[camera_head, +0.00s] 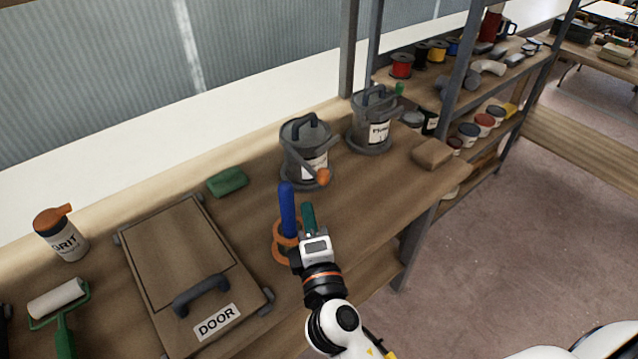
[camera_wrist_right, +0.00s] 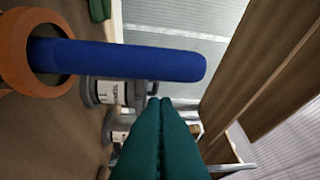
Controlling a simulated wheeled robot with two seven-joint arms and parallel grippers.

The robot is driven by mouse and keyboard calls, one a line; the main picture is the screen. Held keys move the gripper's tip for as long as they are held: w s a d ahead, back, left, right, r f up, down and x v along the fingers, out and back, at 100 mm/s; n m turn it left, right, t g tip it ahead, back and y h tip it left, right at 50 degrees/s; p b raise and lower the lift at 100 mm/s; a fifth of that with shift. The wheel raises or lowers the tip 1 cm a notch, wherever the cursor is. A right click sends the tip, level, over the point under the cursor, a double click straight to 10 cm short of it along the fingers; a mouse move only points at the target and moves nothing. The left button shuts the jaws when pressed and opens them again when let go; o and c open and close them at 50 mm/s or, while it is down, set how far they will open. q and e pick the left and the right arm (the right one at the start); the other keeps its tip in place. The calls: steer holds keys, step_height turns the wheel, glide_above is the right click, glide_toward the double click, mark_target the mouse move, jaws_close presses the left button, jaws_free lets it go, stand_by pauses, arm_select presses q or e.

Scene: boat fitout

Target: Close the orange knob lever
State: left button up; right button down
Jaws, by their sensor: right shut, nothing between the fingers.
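A grey lidded canister (camera_head: 304,158) stands on the bench with a grey lever across its front. The lever slants down to the right and ends in an orange knob (camera_head: 323,177). My right gripper (camera_head: 308,217) has green fingers pressed together with nothing between them. It is in front of the canister, apart from the knob, just right of an upright blue rod (camera_head: 287,210) with an orange ring (camera_head: 283,249) at its lower end. In the right wrist view the shut fingers (camera_wrist_right: 160,125) point toward the grey canisters, and the blue rod (camera_wrist_right: 130,60) lies beside them. My left gripper is out of view.
A second grey canister (camera_head: 371,122) stands behind to the right. A brown block (camera_head: 432,154) sits near the right edge. Shelving posts rise behind.

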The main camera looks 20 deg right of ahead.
steer(key=shift+w+d+r+p, duration=0.2)
steer(key=shift+w+d+p, duration=0.25)
steer(key=shift+w+d, duration=0.55)
steer(key=shift+w+d+r+p, duration=0.15)
steer(key=shift+w+d+p, duration=0.45)
steer(key=shift+w, duration=0.55)
steer(key=shift+d, duration=0.1)
steer(key=shift+d, duration=0.1)
